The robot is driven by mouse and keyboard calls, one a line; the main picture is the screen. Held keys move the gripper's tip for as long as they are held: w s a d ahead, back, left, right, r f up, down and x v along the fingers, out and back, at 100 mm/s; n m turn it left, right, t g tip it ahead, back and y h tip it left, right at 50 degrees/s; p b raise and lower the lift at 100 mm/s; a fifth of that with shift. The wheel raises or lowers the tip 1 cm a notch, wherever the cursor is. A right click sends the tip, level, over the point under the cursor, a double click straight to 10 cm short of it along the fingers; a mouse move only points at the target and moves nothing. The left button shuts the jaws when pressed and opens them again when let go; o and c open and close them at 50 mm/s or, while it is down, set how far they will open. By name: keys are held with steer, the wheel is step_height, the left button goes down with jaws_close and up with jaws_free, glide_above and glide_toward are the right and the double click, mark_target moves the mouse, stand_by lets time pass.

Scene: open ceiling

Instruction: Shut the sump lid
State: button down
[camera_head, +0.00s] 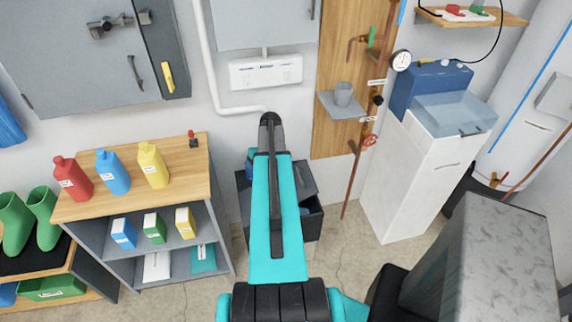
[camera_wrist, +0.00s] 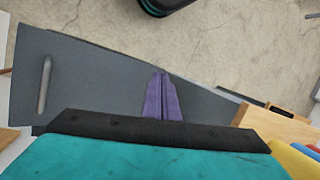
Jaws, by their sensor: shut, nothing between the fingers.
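The sump is a dark box on the floor by the back wall, seen in the head view (camera_head: 312,222) and partly hidden behind my arm. Its grey lid (camera_head: 306,180) stands tilted up at the back, with a dark opening below it. In the wrist view a broad grey panel, which looks like the lid (camera_wrist: 95,85), fills the middle, with a bar handle (camera_wrist: 44,85) at its left. My gripper (camera_wrist: 162,76) has purple fingers, shut and empty, over this panel. I cannot tell whether they touch it. My arm hides the gripper in the head view.
A shelf unit (camera_head: 132,180) with bottles stands close on the left of the sump. A wooden board (camera_head: 338,130) with pipes and a white cabinet (camera_head: 405,185) stand to the right. A grey block (camera_head: 500,260) is at the front right. Floor (camera_head: 345,265) shows between them.

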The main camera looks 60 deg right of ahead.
steer(key=w+a+f+n+g, duration=0.1)
steer(key=a+f, duration=0.4)
steer(key=a, duration=0.6)
steer(key=w+a+f+n+g+h, duration=0.15)
steer(key=a+f, duration=0.35)
steer(key=a, duration=0.5)
steer(key=w+a+f+n+g, duration=0.15)
steer(key=a+f, duration=0.35)
steer(key=a, duration=0.6)
steer(key=s+a+f+n+g+h+b, duration=0.1)
steer(key=s+a+f+n+h+b, duration=0.1)
steer(key=s+a+f+b, duration=0.8)
steer(key=s+a+f+n, duration=0.1)
steer(key=s+a+f, duration=0.1)
steer(key=a+f, duration=0.4)
steer(key=shift+s+f+g, duration=0.3)
steer(key=shift+s+g, duration=0.05)
steer(key=shift+g, duration=0.05)
steer(key=shift+s+h, duration=0.15)
steer(key=shift+h, duration=0.1)
